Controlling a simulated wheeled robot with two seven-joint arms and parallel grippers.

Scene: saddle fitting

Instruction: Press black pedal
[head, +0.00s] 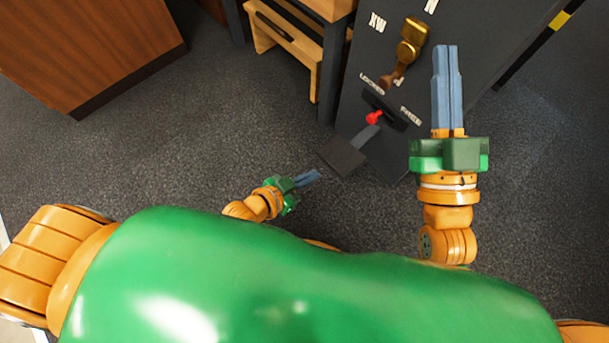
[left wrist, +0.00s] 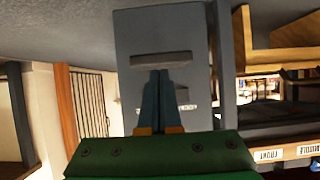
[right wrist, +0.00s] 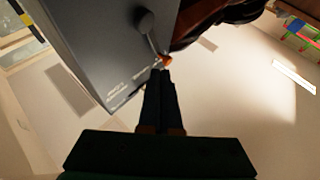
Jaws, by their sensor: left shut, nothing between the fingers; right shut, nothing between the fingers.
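The black pedal (head: 343,155) is a dark flat plate on a grey arm at the foot of the dark grey machine stand (head: 352,95). In the left wrist view a grey bar (left wrist: 160,60), which looks like the pedal seen edge-on, lies just past the fingertips. My left gripper (head: 316,174) is shut and empty, low down and just left of the pedal's near edge. I cannot tell whether it touches. My right gripper (head: 446,48) is shut and empty, high over the stand, to the right of the pedal.
A red-knobbed lever (head: 374,118) sits in a slot marked LOCKED and FREE. A brass crank (head: 409,46) is above it. A wooden rack (head: 288,40) stands left of the stand, and a brown cabinet (head: 85,50) at upper left. Carpet (head: 190,140) between is clear.

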